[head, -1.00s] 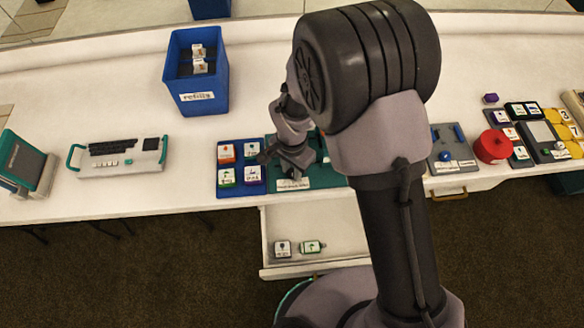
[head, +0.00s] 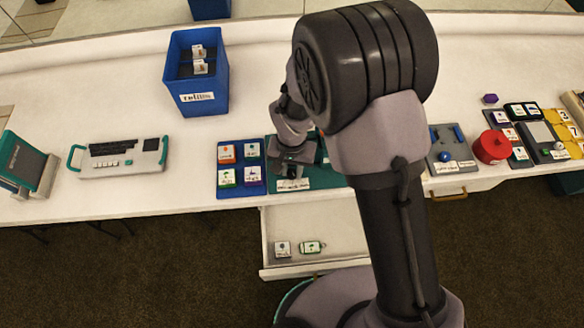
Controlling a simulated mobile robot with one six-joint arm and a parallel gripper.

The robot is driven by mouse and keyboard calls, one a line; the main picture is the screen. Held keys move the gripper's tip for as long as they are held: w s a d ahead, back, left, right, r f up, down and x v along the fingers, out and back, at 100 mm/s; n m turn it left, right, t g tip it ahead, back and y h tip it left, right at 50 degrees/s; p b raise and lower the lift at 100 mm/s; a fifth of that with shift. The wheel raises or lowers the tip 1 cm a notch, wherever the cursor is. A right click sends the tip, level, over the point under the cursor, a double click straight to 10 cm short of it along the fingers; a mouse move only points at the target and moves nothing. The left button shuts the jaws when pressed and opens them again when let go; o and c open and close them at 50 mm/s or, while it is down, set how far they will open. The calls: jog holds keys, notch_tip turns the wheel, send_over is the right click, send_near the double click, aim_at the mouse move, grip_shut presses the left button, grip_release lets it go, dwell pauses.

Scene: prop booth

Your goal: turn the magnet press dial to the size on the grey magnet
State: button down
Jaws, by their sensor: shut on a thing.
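The magnet press is a teal unit (head: 320,182) on the white counter, with a white label strip along its front. My gripper (head: 291,171) is down at the left part of this unit and shut on its dial, which is mostly hidden by the fingers. The dial's marks are too small to read. A grey magnet (head: 282,249) with a dark print on its white face lies in the open drawer below the counter. Its size text is not legible from here.
A green-edged magnet (head: 312,247) lies beside the grey one. A blue tray (head: 241,190) with several coloured magnets adjoins the press on the left. A blue refill bin (head: 198,97) stands behind. My arm hides the counter right of the press.

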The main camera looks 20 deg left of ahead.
aim_at(292, 173)
jog(key=n, duration=0.6)
jog(key=shift+p, duration=0.35)
jog(key=shift+n, duration=0.3)
jog(key=c, duration=1.1)
grip_release()
notch_tip(292, 173, up, 17)
jog(key=p, duration=0.5)
jog(key=shift+r, duration=0.2)
